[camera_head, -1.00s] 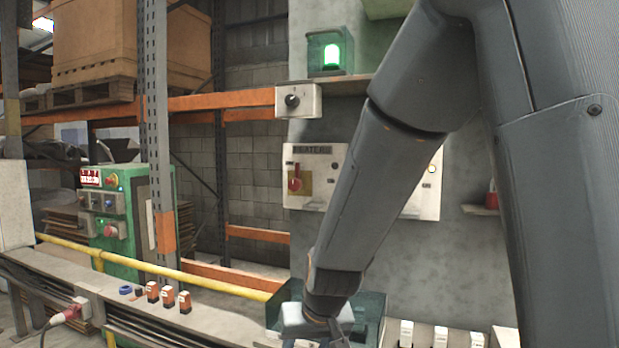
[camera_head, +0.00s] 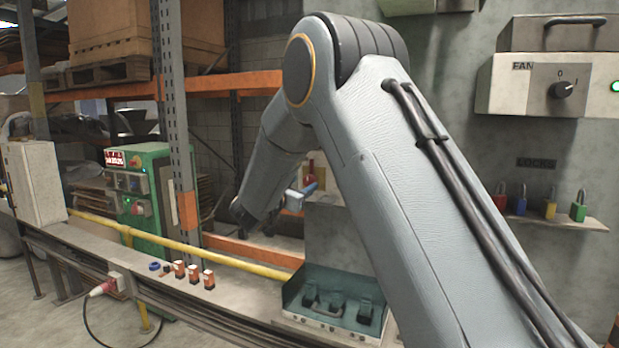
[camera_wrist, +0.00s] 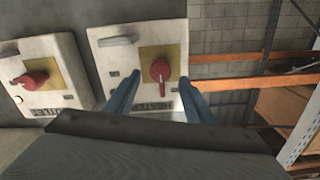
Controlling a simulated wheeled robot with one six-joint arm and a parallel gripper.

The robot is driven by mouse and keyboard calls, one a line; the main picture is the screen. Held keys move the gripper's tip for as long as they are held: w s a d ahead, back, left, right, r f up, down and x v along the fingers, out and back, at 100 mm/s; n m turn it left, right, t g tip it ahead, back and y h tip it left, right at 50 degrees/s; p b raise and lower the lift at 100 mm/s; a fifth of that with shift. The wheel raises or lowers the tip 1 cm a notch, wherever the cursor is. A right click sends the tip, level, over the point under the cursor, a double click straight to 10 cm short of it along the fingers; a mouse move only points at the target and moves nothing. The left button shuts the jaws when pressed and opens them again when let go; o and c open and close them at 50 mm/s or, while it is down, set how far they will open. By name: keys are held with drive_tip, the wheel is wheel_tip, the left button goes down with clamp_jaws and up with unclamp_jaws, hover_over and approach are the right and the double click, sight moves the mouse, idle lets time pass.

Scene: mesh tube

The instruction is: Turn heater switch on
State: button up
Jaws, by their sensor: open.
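The heater switch is a red rotary knob (camera_wrist: 160,70) on a yellow plate of a white panel (camera_wrist: 113,52). The wrist view appears upside down, and the panel's dark label is partly hidden by my gripper. The knob's handle lies vertically in this view. My gripper (camera_wrist: 160,77) is open, with its two blue fingers on either side of the knob in the picture. I cannot tell whether they touch it. In the head view my gripper (camera_head: 300,194) is near a red part by the wall, and my arm hides most of the panel.
A second white panel (camera_wrist: 47,72) with a red knob stands beside it in the wrist view. In the head view, a fan panel (camera_head: 562,85) and a shelf of padlocks (camera_head: 560,221) are at right. A green tray (camera_head: 335,310) stands on the ledge below. Orange racking (camera_head: 115,90) is at left.

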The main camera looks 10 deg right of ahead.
sight(308, 181)
drive_tip(key=p+x, duration=0.2)
drive_tip(key=x, duration=0.4)
drive_tip(key=c, duration=1.1)
